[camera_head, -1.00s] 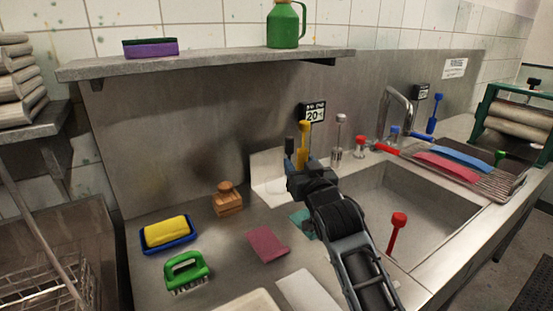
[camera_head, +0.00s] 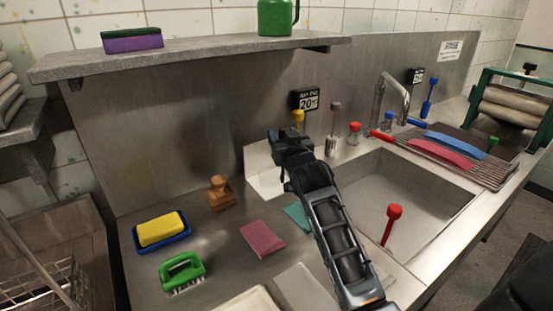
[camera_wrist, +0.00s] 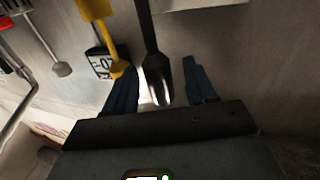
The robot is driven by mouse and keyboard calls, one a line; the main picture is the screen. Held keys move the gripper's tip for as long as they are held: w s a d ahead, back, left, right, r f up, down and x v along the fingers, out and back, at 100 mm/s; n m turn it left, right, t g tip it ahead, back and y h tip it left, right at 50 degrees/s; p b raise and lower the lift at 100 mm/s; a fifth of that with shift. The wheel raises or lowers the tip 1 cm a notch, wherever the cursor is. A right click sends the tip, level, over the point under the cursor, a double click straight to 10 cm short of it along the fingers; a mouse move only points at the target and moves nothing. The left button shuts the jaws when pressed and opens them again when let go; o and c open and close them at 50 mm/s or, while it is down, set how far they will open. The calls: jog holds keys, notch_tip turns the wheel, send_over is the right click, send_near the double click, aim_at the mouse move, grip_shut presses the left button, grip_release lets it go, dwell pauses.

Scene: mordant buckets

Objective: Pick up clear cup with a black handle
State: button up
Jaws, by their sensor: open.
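The clear cup with a black handle (camera_wrist: 158,80) shows in the wrist view. Its long dark handle runs up to the top edge, and the clear, shiny cup part lies between my two fingers. My gripper (camera_wrist: 158,88) is open, with one dark finger on each side of the cup and visible gaps. In the head view my gripper (camera_head: 282,137) is near the back wall, left of the sink, and hides the cup. I cannot tell how far the cup is from the fingers in depth.
A yellow-handled tool (camera_head: 298,118) stands close beside my gripper. A grey-handled one (camera_head: 334,122) and a red-capped jar (camera_head: 355,133) stand to the right. A sign (camera_head: 306,99) hangs behind. The sink (camera_head: 420,190) lies right; a shelf (camera_head: 200,57) juts out above left.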

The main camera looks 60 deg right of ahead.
grip_shut()
dwell(0.6)
